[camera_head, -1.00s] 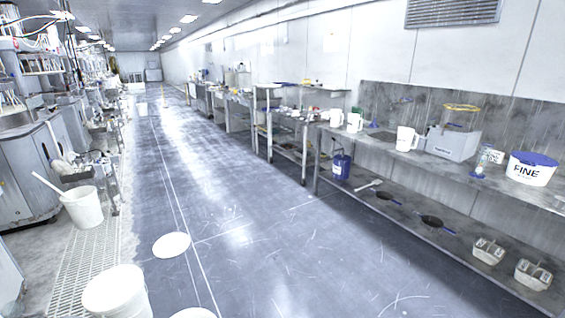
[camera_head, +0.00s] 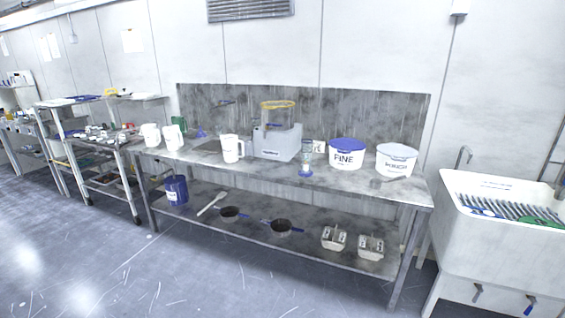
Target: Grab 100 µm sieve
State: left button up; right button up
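No label reading 100 µm can be made out. Two round, dark, pan-like items with blue handles lie on the lower shelf of the bench, a left one (camera_head: 230,214) and a right one (camera_head: 281,228); they may be sieves. A yellow ring (camera_head: 278,104) tops a clear cylinder on a grey box-shaped device (camera_head: 277,142) on the bench top; I cannot tell if it is a sieve. Neither of my grippers is in view.
The steel bench (camera_head: 345,187) also holds white jugs (camera_head: 231,149), a tub marked FINE (camera_head: 346,154) and another white tub (camera_head: 396,160). A blue container (camera_head: 176,190) stands below. A white sink (camera_head: 500,235) is right, a cart (camera_head: 100,160) left. The floor in front is clear.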

aim_at(230, 214)
jog(key=i+u, duration=0.1)
jog(key=i, duration=0.35)
jog(key=i+l, duration=0.15)
jog(key=i, duration=0.35)
jog(key=i+l+u, duration=0.15)
jog(key=i, duration=0.3)
jog(key=i+l+u, duration=0.1)
jog(key=i, duration=0.4)
jog(key=i+l+u, duration=0.45)
jog(key=i, duration=0.2)
